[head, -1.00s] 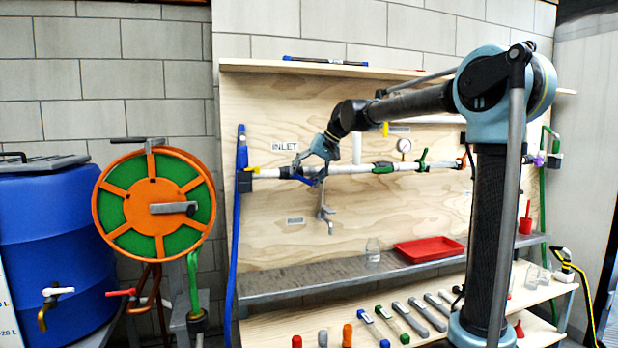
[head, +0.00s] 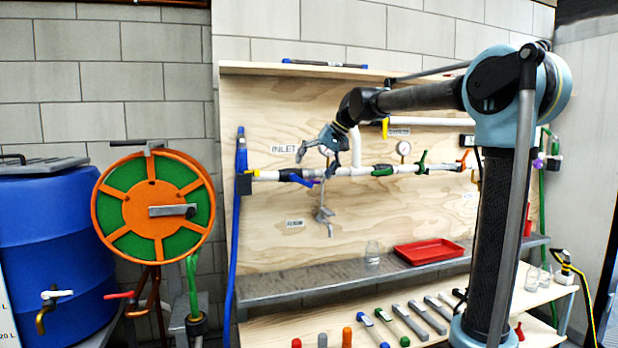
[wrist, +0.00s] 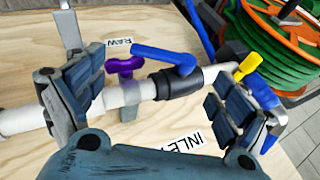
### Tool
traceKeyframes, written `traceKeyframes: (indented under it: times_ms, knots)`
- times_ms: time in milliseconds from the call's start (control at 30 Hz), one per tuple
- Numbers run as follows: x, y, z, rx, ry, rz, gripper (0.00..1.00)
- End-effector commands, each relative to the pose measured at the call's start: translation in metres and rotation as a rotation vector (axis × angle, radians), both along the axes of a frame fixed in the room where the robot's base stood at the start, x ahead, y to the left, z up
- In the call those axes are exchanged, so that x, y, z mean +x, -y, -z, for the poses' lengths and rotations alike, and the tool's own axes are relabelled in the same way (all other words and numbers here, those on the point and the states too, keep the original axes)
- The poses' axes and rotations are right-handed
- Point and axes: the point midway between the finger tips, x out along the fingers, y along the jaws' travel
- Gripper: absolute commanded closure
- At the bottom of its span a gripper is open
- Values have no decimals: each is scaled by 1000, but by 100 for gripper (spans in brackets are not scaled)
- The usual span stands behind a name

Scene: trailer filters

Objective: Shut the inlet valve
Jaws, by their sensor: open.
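The inlet valve (head: 291,175) is a black body with a blue lever on the white pipe, below and beside the INLET label (head: 284,149). In the wrist view the blue lever (wrist: 165,58) lies at a slant to the pipe over the black body (wrist: 180,82). My gripper (head: 318,154) is open and empty in front of the pipe, above and right of the valve. In the wrist view the spread fingers of my gripper (wrist: 163,85) lie to either side of the valve, which shows between them. Contact with the lever does not show.
A small purple-handled tap (wrist: 125,66) sits just left of the lever in the wrist view. A yellow fitting (wrist: 247,66) is to its right. A green-handled valve (head: 383,170) is farther right on the pipe. Below are a shelf with a red tray (head: 428,250) and several tools.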

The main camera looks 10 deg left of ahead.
Motion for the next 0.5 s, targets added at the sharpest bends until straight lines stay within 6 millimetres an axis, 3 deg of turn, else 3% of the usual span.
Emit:
traceKeyframes:
  times_ms: [200, 500]
  knots:
    - [-2, 13, -18, 0, 1, 0, 7]
    - [-3, 17, -23, 0, 0, 0, 7]
